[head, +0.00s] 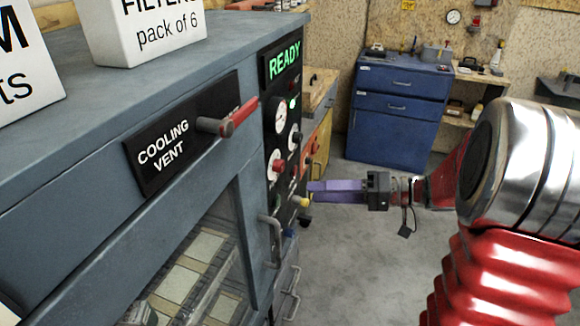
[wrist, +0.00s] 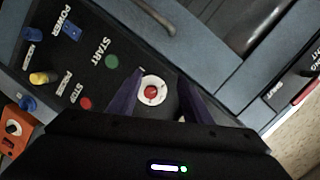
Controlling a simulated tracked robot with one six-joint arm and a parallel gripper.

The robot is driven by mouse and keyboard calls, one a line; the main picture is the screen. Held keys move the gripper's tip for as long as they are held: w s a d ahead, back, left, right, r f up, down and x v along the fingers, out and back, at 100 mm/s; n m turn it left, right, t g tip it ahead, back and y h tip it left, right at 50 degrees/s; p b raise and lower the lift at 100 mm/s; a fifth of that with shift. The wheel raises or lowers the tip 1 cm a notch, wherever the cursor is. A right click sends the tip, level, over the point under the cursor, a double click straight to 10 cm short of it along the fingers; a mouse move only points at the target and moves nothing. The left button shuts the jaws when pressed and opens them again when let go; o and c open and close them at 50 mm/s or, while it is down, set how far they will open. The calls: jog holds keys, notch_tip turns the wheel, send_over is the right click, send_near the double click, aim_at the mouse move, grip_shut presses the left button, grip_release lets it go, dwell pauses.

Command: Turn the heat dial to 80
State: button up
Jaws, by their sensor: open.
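A round dial with a red centre on a white ring (wrist: 146,83) sits on the black control panel in the wrist view. It also shows on the panel's face in the head view (head: 273,164). No heat label or scale numbers can be read on it. My gripper (head: 311,191) has purple fingers and points left at the panel. In the wrist view the fingers (wrist: 153,84) are apart, one on each side of the dial. Nothing is held between them. I cannot tell whether they touch the dial or how far off the panel they are.
The panel (head: 284,85) also carries a READY display, a gauge (head: 281,115), a black knob (head: 295,138), a green START button (wrist: 112,62), a red STOP button (wrist: 85,103) and a yellow knob (wrist: 41,78). A red-handled vent lever (head: 240,115) juts out nearby. Open floor lies beyond.

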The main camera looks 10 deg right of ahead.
aim_at(283, 168)
jog(key=w+d+t, duration=0.2)
jog(key=d+t, duration=0.1)
jog(key=d, duration=0.2)
jog(key=shift+w+d+y, duration=0.25)
jog(key=shift+d+y, duration=0.05)
jog(key=shift+d, duration=0.1)
jog(key=x, duration=1.4)
jog(key=shift+s, duration=0.1)
jog(key=shift+c, duration=0.7)
jog(key=c, duration=0.9)
jog(key=shift+d, duration=0.25)
jog(key=shift+c, duration=0.2)
jog(key=shift+a+m, duration=0.15)
jog(key=shift+m, duration=0.15)
